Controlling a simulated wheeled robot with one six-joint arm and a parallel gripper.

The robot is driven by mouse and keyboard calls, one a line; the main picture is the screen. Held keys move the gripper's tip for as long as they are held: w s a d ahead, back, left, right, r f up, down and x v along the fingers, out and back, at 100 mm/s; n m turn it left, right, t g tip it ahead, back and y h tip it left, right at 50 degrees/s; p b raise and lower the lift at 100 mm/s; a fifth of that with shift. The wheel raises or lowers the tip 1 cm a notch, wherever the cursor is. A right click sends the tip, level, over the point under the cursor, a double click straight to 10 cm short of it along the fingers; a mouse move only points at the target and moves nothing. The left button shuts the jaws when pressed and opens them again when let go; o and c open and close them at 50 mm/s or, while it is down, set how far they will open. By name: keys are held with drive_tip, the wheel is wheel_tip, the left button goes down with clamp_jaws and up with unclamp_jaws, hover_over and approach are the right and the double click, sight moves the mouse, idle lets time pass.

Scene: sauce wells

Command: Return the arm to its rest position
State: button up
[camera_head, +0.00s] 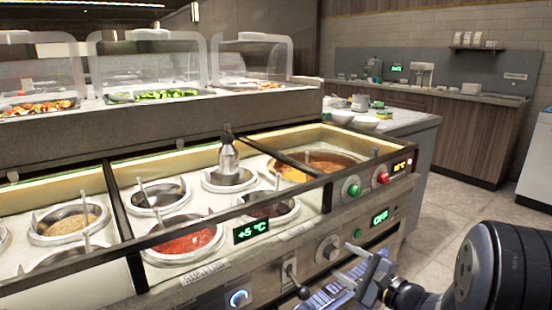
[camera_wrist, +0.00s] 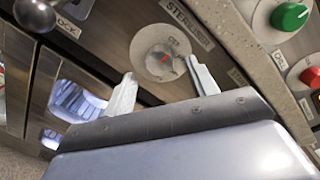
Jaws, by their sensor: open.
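My gripper (camera_head: 366,277) is at the lower right of the head view, in front of the counter's control panel. In the wrist view its two fingers (camera_wrist: 158,88) are spread apart with nothing between them. Beyond the fingers is a round steriliser knob (camera_wrist: 164,60) with a red mark. The knob also shows in the head view (camera_head: 328,248). The gripper looks apart from the panel, though the exact gap is hard to judge. My dark arm comes in from the lower right corner of the head view.
The sauce counter holds round wells, including a red sauce (camera_head: 188,243), and a clear bottle (camera_head: 228,160). A lever (camera_head: 293,275) and green knob (camera_head: 352,187) stick out from its front. White bowls (camera_head: 366,122) stand on the side counter. The tiled floor (camera_head: 455,215) at right is clear.

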sight(335, 255)
drive_tip(key=x, duration=0.3)
drive_tip(key=shift+d+r+m+p, duration=0.1)
drive_tip(key=shift+r+m+p, duration=0.1)
drive_tip(key=shift+m+p, duration=0.7)
drive_tip(key=m+p, duration=0.3)
drive_tip(key=p, duration=0.4)
drive_tip(key=shift+s+m, duration=0.1)
drive_tip(key=shift+m, duration=0.2)
drive_tip(key=m+p, duration=0.4)
drive_tip(key=p, duration=0.2)
drive_tip(key=shift+y, duration=0.3)
drive_tip(key=v, duration=1)
drive_tip(key=shift+s+d+f, duration=0.2)
drive_tip(key=shift+s+f, duration=0.1)
drive_tip(key=shift+f, duration=0.05)
